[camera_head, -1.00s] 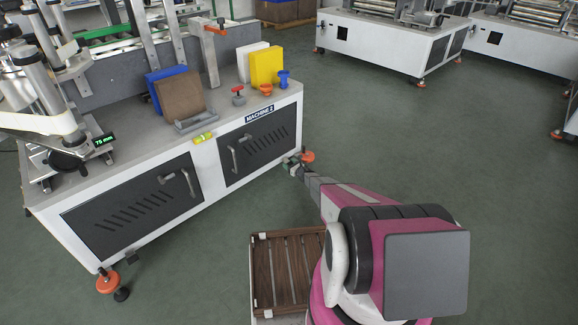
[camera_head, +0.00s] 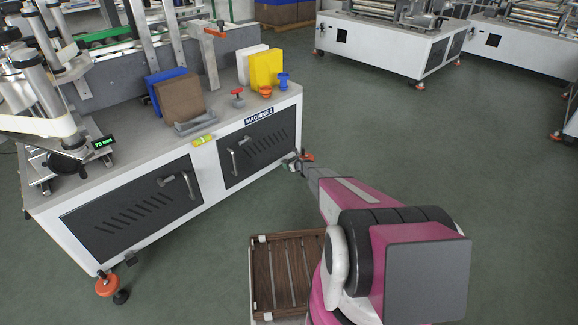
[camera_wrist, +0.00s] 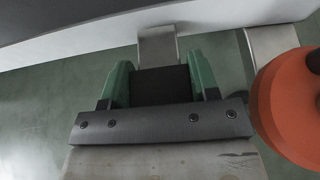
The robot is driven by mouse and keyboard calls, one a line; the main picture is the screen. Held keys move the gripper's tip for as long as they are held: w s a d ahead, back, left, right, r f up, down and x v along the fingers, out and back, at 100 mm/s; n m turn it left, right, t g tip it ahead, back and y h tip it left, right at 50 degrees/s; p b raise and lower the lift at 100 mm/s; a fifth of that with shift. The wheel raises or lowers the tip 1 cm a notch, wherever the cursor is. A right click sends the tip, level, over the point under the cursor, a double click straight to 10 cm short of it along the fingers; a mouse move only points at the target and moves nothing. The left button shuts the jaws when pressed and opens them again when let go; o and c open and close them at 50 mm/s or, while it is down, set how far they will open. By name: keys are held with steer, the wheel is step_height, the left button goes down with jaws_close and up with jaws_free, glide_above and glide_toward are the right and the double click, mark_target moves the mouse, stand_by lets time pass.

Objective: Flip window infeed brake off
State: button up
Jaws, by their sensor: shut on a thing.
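My gripper (camera_wrist: 160,85) has green fingers on both sides of a dark block (camera_wrist: 162,84), shut on it. A grey metal tab (camera_wrist: 158,45) rises from behind this block toward the white machine side. I cannot tell for certain that the block is the infeed brake, and it carries no readable label. A large orange disc (camera_wrist: 291,105) is close to the right finger in the wrist view.
A slatted wooden crate (camera_head: 262,275) is near my arm. Green floor to the right is clear up to other machines (camera_head: 385,45).

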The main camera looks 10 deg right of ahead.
steer(key=o, duration=1.3)
steer(key=v, duration=1.1)
steer(key=shift+a, duration=0.1)
